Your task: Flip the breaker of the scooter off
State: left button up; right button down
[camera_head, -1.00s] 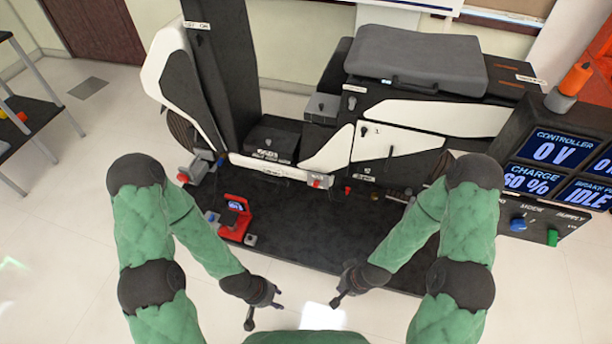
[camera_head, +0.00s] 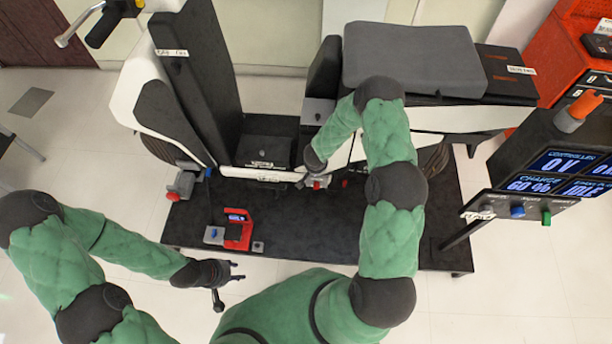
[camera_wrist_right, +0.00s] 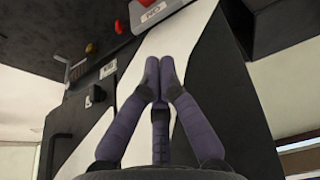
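The white and black scooter (camera_head: 450,118) stands on a black platform. A small grey box with a red part (camera_head: 318,183) is low on its near side; labels are too small to tell surely which control is the breaker. The right wrist view shows a labelled grey box (camera_wrist_right: 155,12) and a red knob (camera_wrist_right: 90,48) beyond the fingers. My right gripper (camera_wrist_right: 159,68) has its fingertips together, nothing visible between them, in front of a white panel (camera_wrist_right: 190,35). My left gripper (camera_head: 230,282) is open and empty before the platform.
A display console (camera_head: 560,165) with blue and green knobs stands at the right. A red device with a small screen (camera_head: 238,230) is on the platform's left part. A red knob on a grey mount (camera_head: 180,187) is farther left. The platform's middle (camera_head: 300,230) is clear.

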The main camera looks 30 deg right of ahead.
jog(key=shift+s, duration=0.1)
jog(key=b, duration=0.5)
send_over(316, 183)
notch_tip(316, 183, down, 10)
jog(key=shift+a+r, duration=0.1)
jog(key=shift+a, duration=0.05)
jog(key=shift+s+a+f+b, duration=0.15)
jog(key=shift+s+f+b, duration=0.05)
jog(key=shift+f, duration=0.3)
jog(key=shift+s+a+f+b, duration=0.1)
jog(key=shift+s+f+b, duration=0.1)
jog(key=shift+f, duration=0.3)
jog(key=shift+s+a+f+b, duration=0.15)
jog(key=shift+s+f+b, duration=0.2)
jog(key=shift+f, duration=0.25)
